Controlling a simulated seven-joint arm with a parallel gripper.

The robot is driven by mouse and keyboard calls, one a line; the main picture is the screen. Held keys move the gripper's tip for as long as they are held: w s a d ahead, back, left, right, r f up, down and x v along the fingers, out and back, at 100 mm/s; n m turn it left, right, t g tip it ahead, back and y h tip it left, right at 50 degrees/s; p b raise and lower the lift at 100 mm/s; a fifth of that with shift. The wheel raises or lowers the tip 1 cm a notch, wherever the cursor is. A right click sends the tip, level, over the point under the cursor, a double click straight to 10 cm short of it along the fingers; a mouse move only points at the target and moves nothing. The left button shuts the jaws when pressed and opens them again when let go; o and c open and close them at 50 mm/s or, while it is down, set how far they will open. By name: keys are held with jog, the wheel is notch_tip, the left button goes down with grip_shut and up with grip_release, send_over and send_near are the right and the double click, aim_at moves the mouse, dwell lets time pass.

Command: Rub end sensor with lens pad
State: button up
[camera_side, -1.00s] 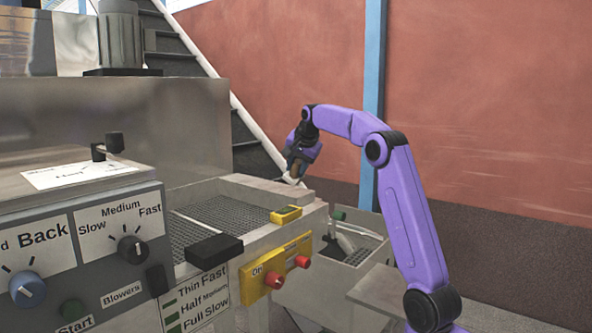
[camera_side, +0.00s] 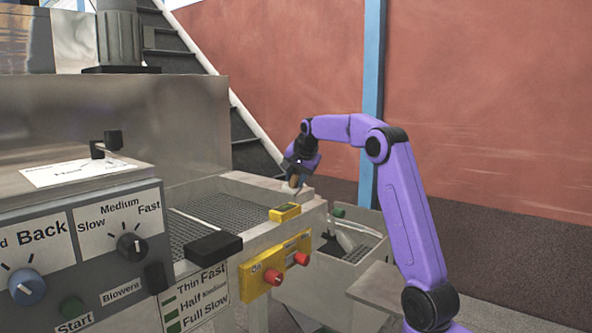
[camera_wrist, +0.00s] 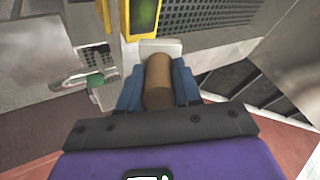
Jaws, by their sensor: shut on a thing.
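My gripper (camera_side: 293,181) is shut on the lens pad, which has a brown round handle and a pale, flat pad end. In the wrist view the handle (camera_wrist: 158,80) sits between my blue fingers (camera_wrist: 158,88), with the pale pad (camera_wrist: 160,46) pointing away from me. The end sensor, a small yellow box (camera_side: 285,212), sits on the near rim of the machine. Its yellow case with a dark greenish window also shows in the wrist view (camera_wrist: 143,17), just beyond the pad. In the side view the pad is behind and right of the sensor, apart from it.
A yellow switch panel (camera_side: 275,266) with red buttons is below the sensor. A black block (camera_side: 214,247) lies left along the rim, beside the mesh belt (camera_side: 225,217). A lower bin with a green knob (camera_side: 338,213) stands right. Dark stairs (camera_side: 250,150) rise behind.

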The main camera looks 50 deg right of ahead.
aim_at(295, 189)
jog(key=shift+f, duration=0.8)
jog(key=shift+a+f, duration=0.45)
jog(key=shift+f, duration=0.25)
jog(key=shift+a, duration=3.15)
jog(key=shift+d, duration=3.65)
jog(key=shift+r, duration=4.1)
